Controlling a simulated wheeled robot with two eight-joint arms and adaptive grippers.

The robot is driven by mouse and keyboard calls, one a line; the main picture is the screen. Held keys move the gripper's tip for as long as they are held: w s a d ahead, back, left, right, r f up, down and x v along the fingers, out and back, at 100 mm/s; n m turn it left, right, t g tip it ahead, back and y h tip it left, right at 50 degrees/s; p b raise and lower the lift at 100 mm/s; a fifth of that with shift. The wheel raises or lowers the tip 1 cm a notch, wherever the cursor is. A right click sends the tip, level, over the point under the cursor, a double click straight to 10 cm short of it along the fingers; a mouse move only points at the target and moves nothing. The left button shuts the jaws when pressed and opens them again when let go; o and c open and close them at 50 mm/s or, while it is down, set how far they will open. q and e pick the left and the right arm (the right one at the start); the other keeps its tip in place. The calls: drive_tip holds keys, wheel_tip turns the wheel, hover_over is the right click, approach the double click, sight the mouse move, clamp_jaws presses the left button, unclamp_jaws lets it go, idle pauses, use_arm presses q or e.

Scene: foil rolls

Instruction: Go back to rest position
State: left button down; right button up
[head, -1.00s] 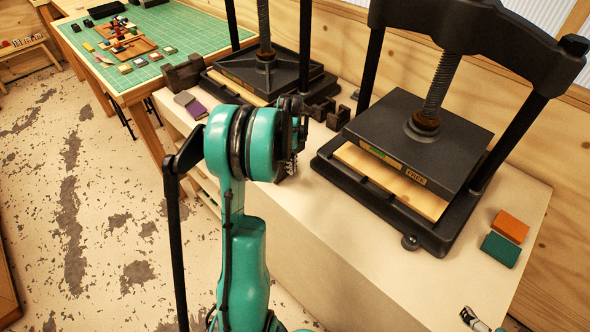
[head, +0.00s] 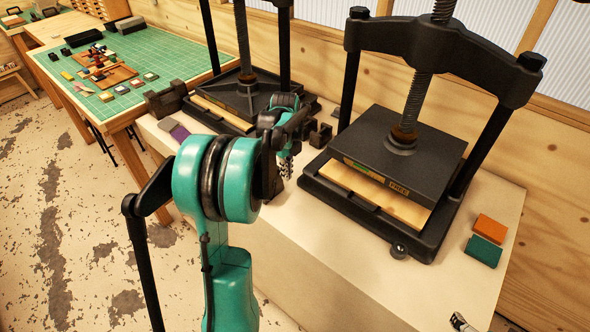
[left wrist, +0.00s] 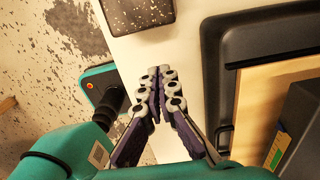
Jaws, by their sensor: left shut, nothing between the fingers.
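My left gripper (head: 285,165) is in the middle of the head view, partly hidden by my own teal arm. It hangs over the pale bench between the two black presses. In the left wrist view its fingers (left wrist: 159,84) point away from the camera with their tips together, shut and empty, above the bench and beside the edge of a press base. A small metallic part, seemingly my right gripper (head: 461,322), shows at the bottom right edge of the head view. Most of it is cut off, so its state cannot be told.
The near press (head: 408,155) stands right of my left gripper. Another press (head: 245,92) stands behind it. Orange (head: 490,227) and green (head: 484,250) blocks lie at the right. A green-matted table (head: 165,57) is at back left. Open floor (head: 60,215) lies left.

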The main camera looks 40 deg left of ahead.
use_arm(q)
drive_tip(key=shift+w, duration=0.15)
drive_tip(key=s+d+r+n+t+y+b, duration=0.1)
drive_tip(key=s+d+r+n+t, duration=0.2)
drive_tip(key=d, duration=0.5)
drive_tip(key=s+d+r+n+b, duration=0.1)
drive_tip(key=s+d+n+b, duration=0.1)
drive_tip(key=d+n, duration=0.4)
drive_tip(key=s+d+f+n+t+h+b, duration=0.1)
drive_tip(key=s+d+f+n+t+b, duration=0.1)
drive_tip(key=s+d+n, duration=0.7)
drive_tip(key=d+f+t, duration=0.1)
drive_tip(key=d+t, duration=0.1)
drive_tip(key=d, duration=0.1)
drive_tip(key=shift+s+d+f, duration=0.15)
drive_tip(key=shift+s+f, duration=0.1)
drive_tip(key=shift+f, duration=0.1)
